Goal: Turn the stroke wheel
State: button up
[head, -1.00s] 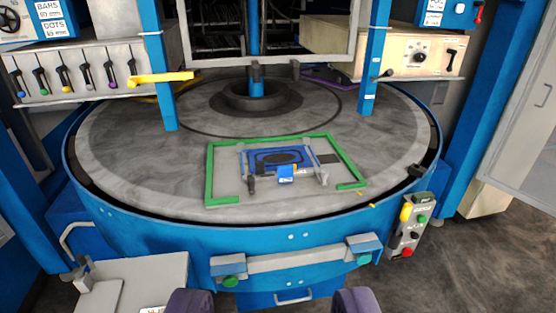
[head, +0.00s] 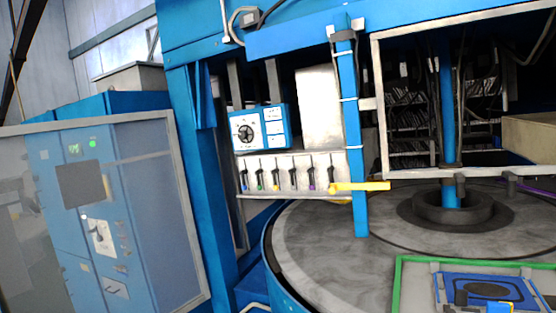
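A small black wheel (head: 246,132) sits on a white plate on the left of a blue control box (head: 275,127), left of the middle of the head view. It may be the stroke wheel, but its lettering is too small to read. White labels are on the right side of the box. My gripper is not in this view, so nothing shows of its fingers or whether it holds anything.
Below the box is a panel of several coloured levers (head: 292,172). A yellow arm (head: 360,187) juts out by a blue post (head: 352,140). The grey round table (head: 325,255) bears a green frame (head: 398,275). A blue cabinet behind a clear guard (head: 130,210) stands left.

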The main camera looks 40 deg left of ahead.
aim_at(242, 134)
jog(key=i+j, duration=0.15)
jog(key=j, duration=0.25)
jog(key=i+j, duration=0.2)
jog(key=j, duration=0.2)
jog(key=i+j, duration=0.15)
jog(key=j, duration=0.25)
jog(key=i+j, duration=0.2)
jog(key=j, duration=0.2)
jog(key=i+j, duration=0.15)
jog(key=j, duration=0.2)
jog(key=i+j, duration=0.2)
jog(key=j, duration=0.15)
jog(key=i+j, duration=0.2)
jog(key=j, duration=0.15)
jog(key=i+j+z, duration=0.1)
jog(key=i+j, duration=0.25)
jog(key=j, duration=0.35)
jog(key=i+j, duration=0.2)
jog(key=j, duration=0.15)
jog(key=i+j, duration=0.2)
jog(key=j, duration=0.15)
jog(key=i+j+z, duration=0.1)
jog(key=j, duration=0.25)
jog(key=i+j, duration=0.25)
jog(key=j, duration=0.1)
